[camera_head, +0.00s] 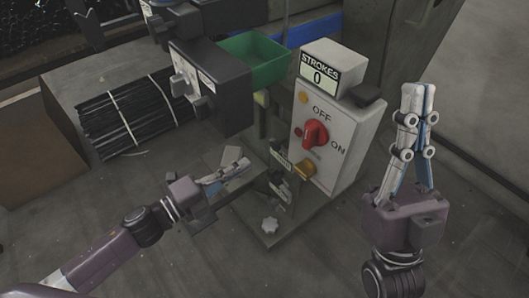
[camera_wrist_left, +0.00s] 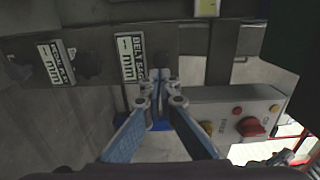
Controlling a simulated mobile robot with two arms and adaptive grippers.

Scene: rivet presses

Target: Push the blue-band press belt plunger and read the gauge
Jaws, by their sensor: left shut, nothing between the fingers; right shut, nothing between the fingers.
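In the left wrist view a grey bar carries a "BELT SAG 1 mm" label (camera_wrist_left: 130,57), with a dark round knob (camera_wrist_left: 88,65) left of it. I cannot tell whether this knob is the belt plunger. My left gripper (camera_head: 243,164) is shut and empty, low in front of the press; its tips in the left wrist view (camera_wrist_left: 162,77) appear just below and right of that label. I cannot tell whether they touch the bar. My right gripper (camera_head: 418,90) is shut and empty, pointing up, right of the press.
A control box (camera_head: 340,160) has a red OFF/ON knob (camera_head: 315,134). Above it a "STROKES" counter (camera_head: 318,72) reads 0. A second label (camera_wrist_left: 56,62) is left on the bar. A green bin (camera_head: 255,55) and a bundle of black rods (camera_head: 132,115) stand behind.

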